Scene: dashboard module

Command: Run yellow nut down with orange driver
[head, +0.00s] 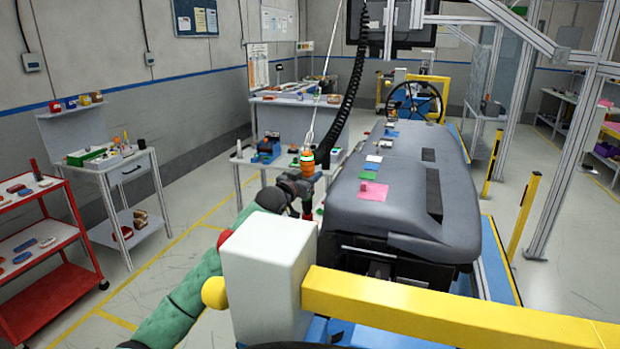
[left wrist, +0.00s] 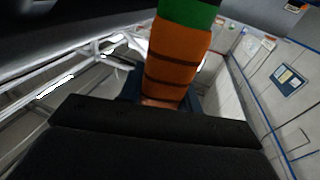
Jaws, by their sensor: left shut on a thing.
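The orange driver (head: 307,160) has an orange body with a green band and hangs upright from a cable in the head view. My left gripper (head: 304,180) is shut on it, just left of the dashboard. In the left wrist view the driver's orange and green body (left wrist: 178,55) rises from behind the dark gripper body (left wrist: 150,115). The driver's lower end is hard to make out; a small red part (head: 308,212) shows below my gripper. I cannot make out the yellow nut in either view. My right gripper is not in view.
The grey dashboard (head: 400,200) lies right of my left gripper, with coloured cards on top. A yellow beam (head: 450,312) and white block (head: 268,270) stand in front. A black coiled hose (head: 345,105) hangs behind. A small table (head: 262,160) stands behind the gripper.

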